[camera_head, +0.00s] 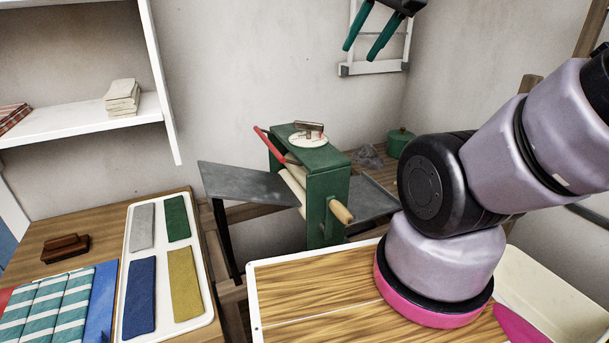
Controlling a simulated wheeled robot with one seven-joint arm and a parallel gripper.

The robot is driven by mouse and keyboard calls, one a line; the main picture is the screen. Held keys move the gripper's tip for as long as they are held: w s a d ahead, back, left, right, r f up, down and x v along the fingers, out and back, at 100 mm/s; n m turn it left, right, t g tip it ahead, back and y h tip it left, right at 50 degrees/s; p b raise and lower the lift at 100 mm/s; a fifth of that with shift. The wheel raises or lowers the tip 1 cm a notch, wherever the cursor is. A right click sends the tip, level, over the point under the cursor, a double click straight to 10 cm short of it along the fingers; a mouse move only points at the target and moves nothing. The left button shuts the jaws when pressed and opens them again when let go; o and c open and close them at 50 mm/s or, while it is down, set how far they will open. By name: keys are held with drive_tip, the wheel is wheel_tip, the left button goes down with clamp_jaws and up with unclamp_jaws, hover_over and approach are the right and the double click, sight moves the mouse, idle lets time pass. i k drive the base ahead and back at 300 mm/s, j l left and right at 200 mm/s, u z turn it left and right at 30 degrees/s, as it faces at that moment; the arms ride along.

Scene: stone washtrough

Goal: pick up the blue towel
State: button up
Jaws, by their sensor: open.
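A dark blue folded towel (140,298) lies flat in the near left compartment of a white tray (207,322) on a wooden table at the lower left. A grey folded cloth (142,227) lies behind it, and a mustard cloth (185,284) lies to its right. A green cloth (177,218) is at the tray's far right. My gripper (361,48) hangs at the top of the view, its two green fingers apart and empty. It is high up and well to the right of the blue towel. Its upper part is cut off by the frame.
Teal-and-white striped cloths (45,312), a brighter blue cloth (100,310) and a brown brush (65,249) lie left of the tray. A green wringer (325,185) with a grey board stands behind. A white shelf (80,118) overhangs the table's back left.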

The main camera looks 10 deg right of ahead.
sight(139, 313)
drive_tip(key=k, duration=0.15)
drive_tip(key=k+j+u, duration=0.1)
drive_tip(key=u, duration=0.3)
drive_tip(key=k+j+u, duration=0.15)
drive_tip(key=u, duration=0.2)
drive_tip(key=k+j+u, duration=0.1)
drive_tip(key=u, duration=0.3)
drive_tip(key=j+u, duration=0.35)
drive_tip(key=k+l, duration=0.05)
drive_tip(key=l, duration=0.05)
